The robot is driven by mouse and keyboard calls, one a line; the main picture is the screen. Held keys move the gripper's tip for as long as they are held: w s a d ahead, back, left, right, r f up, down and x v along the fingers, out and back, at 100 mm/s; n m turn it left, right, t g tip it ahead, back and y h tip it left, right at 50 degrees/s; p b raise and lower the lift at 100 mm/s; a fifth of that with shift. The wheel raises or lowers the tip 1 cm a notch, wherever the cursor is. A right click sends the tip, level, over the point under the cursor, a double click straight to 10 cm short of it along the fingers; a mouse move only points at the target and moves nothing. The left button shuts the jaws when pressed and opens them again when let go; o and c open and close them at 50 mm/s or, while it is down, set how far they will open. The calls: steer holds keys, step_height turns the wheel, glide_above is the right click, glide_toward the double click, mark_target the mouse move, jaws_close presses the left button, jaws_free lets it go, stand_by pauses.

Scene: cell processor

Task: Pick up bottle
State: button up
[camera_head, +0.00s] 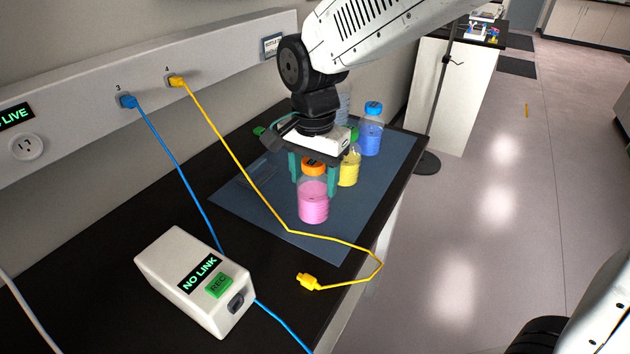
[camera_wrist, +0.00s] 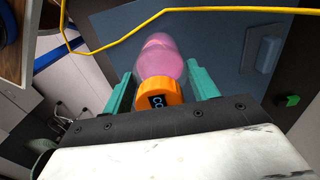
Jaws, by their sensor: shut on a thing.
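A clear bottle with pink liquid and an orange cap (camera_head: 313,207) is upright over the front of the blue-grey mat (camera_head: 350,215). I cannot tell whether its base touches the mat. My gripper (camera_head: 313,182) points down over it, with its green fingers on either side of the bottle's upper part, shut on it. In the wrist view the orange cap (camera_wrist: 158,96) lies between the two fingers of my gripper (camera_wrist: 162,76), the pink body beyond. A bottle with yellow liquid (camera_head: 349,170) and one with blue liquid (camera_head: 371,137) stand behind, partly hidden.
A yellow cable (camera_head: 235,160) runs from the wall strip across the mat, close in front of the pink bottle, to a loose plug (camera_head: 309,282) near the table edge. A white box reading NO LINK (camera_head: 180,265) sits front left with a blue cable.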

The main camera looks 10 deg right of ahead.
mark_target(314, 164)
steer(key=r, duration=0.1)
steer(key=s+r, duration=0.1)
steer(key=r, duration=0.1)
steer(key=s+d+r, duration=0.1)
steer(key=s, duration=1.4)
steer(key=shift+d+r, duration=0.1)
